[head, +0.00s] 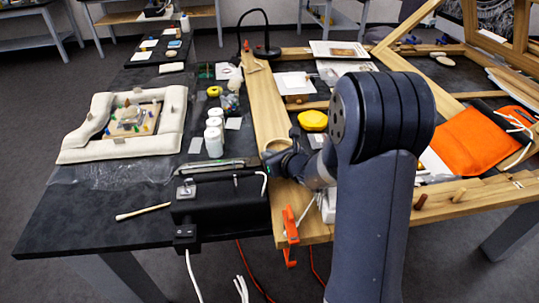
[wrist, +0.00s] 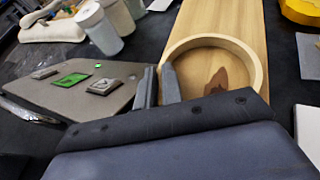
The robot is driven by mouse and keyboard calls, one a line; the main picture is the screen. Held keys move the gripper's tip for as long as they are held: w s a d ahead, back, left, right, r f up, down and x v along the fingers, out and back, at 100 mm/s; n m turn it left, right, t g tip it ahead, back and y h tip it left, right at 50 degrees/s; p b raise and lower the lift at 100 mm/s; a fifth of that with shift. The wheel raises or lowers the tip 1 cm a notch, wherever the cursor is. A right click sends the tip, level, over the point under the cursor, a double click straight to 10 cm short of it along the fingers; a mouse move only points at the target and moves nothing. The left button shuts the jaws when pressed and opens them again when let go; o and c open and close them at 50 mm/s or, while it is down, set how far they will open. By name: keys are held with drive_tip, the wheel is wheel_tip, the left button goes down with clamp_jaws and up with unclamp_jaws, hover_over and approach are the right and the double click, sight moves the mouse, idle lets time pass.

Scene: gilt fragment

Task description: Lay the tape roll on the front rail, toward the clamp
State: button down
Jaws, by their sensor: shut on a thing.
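The tape roll (head: 275,146) is a pale tan ring, seen large in the wrist view (wrist: 254,64). My gripper (head: 270,157) is shut on the left side of its wall; the fingers also show in the wrist view (wrist: 158,82). The ring lies flat over the long wooden rail on the left of the frame (head: 263,100), with a brown mark visible through it. I cannot tell whether it touches the wood. The front rail (head: 470,198) runs along the near edge to the right. An orange clamp (head: 290,226) grips the near left corner. My arm hides part of the front rail.
A black box (head: 220,198) stands left of the rail, with white bottles (head: 214,140) behind it. A yellow object (head: 313,121) sits right of the ring. An orange pouch (head: 472,140) lies inside the frame.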

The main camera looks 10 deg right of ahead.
drive_tip(key=c, duration=1.5)
unclamp_jaws()
drive_tip(key=shift+c, duration=0.2)
drive_tip(key=v, duration=1.1)
drive_tip(key=shift+r, duration=0.1)
drive_tip(key=shift+s+d+r, duration=0.15)
drive_tip(key=shift+s+d, duration=0.05)
drive_tip(key=shift+s, duration=0.25)
drive_tip(key=shift+o, duration=0.5)
